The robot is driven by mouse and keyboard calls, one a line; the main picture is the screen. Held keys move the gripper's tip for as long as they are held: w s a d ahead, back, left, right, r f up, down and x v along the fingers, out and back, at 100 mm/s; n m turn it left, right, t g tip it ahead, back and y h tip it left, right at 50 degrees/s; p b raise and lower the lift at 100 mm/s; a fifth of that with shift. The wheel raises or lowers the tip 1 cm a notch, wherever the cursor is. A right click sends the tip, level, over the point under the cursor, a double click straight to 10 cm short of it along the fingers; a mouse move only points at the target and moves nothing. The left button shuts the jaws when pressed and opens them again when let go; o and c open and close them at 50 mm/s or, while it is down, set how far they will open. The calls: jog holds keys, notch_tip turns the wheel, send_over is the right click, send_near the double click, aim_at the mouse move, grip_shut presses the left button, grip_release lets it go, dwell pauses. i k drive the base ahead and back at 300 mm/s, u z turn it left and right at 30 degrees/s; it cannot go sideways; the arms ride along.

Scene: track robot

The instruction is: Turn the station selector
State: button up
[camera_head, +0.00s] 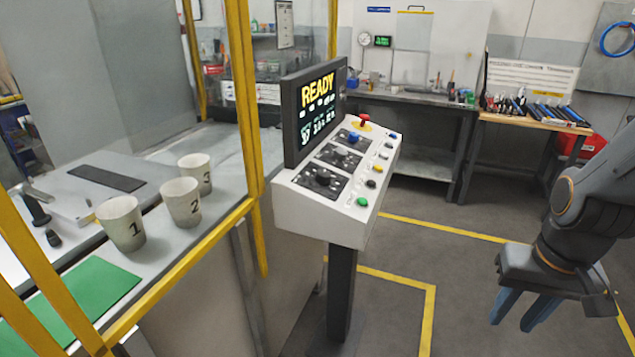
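A white control console (350,222) stands on a dark post in the middle of the view. Its sloped top has three dark panels with knobs: a black knob (323,177) on the nearest panel, another on the middle one and a blue knob (353,138) on the farthest. Which of these is the station selector I cannot tell. Their pointer positions are too small to read. My gripper (525,312) is at the lower right, pointing down, well apart from the console. Its two blue fingers are spread, with nothing seen between them.
A screen (315,110) reading READY stands behind the panels. A red button (364,119) and several coloured buttons line the console. Yellow frame posts (246,110) and a bench with three numbered cups (121,224) are left. Open floor (470,285) lies between console and gripper.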

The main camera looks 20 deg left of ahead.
aim_at(323, 177)
jog(key=u, duration=1.05)
